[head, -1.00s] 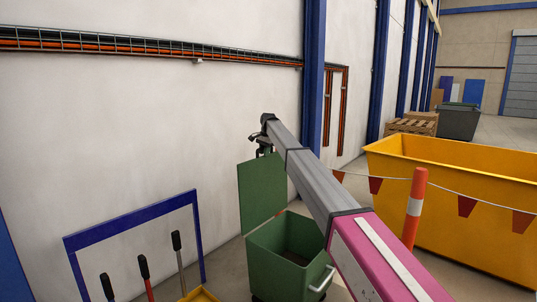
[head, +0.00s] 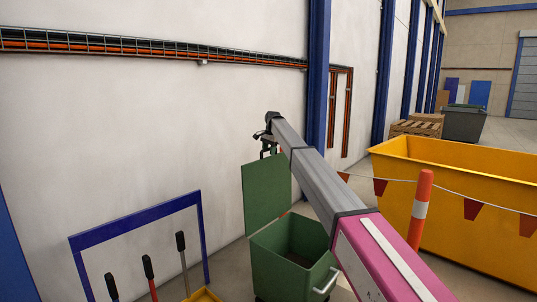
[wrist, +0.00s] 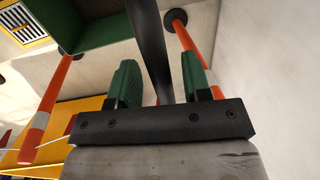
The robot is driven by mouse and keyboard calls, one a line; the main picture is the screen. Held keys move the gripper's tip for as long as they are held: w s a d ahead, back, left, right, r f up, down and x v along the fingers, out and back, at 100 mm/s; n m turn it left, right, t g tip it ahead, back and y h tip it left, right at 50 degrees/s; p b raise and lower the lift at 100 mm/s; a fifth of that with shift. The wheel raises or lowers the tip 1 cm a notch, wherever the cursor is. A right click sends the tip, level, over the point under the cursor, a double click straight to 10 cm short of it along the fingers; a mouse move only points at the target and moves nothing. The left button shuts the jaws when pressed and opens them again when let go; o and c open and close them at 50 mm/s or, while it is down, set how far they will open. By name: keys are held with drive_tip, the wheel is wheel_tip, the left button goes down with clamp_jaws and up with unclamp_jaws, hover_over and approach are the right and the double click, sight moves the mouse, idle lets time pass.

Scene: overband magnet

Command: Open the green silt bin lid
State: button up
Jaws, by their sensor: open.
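The green silt bin (head: 272,268) stands on the floor by the white wall, with its dark inside showing. Its green lid (head: 264,197) stands upright at the wall side, clear of the opening. My gripper (head: 268,150) is just above the lid's top edge, small and partly blurred into the arm in the head view. In the wrist view my gripper (wrist: 160,88) has its two green-padded fingers apart. A dark bar runs between them; I cannot tell what it belongs to or whether it touches a finger. Green bin surfaces show at the wrist view's top.
A yellow skip (head: 455,195) stands at the right. An orange-and-white post (head: 420,205) with a flagged line stands before it. A blue frame (head: 135,222) with several handled tools is at the lower left. The wall is close to my gripper.

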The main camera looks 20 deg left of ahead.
wheel_tip(320, 180, up, 9)
drive_tip(key=d, duration=0.1)
drive_tip(key=shift+s, duration=0.25)
drive_tip(key=shift+d, duration=0.15)
drive_tip(key=s+d+f+n, duration=0.1)
drive_tip(key=s+d+f, duration=0.4)
drive_tip(key=d+f, duration=0.7)
drive_tip(key=s+d+f, duration=0.5)
drive_tip(key=d+f, duration=0.4)
drive_tip(key=d, duration=0.4)
drive_tip(key=s+d+f+n, duration=0.1)
drive_tip(key=s+d+f, duration=0.4)
drive_tip(key=d+f, duration=0.7)
drive_tip(key=s+d+f, duration=0.5)
drive_tip(key=s+d, duration=0.4)
drive_tip(key=s, duration=0.2)
drive_tip(key=s+d+f+n+h, duration=0.1)
drive_tip(key=s+d+f, duration=0.3)
drive_tip(key=s+d, duration=0.5)
drive_tip(key=s+d+f+n, duration=0.1)
drive_tip(key=s+d+f, duration=0.4)
drive_tip(key=s+d, duration=0.4)
drive_tip(key=s, duration=0.4)
drive_tip(key=shift+s+d+f+g+h, duration=0.15)
drive_tip(key=shift+s+f+g+h, duration=0.15)
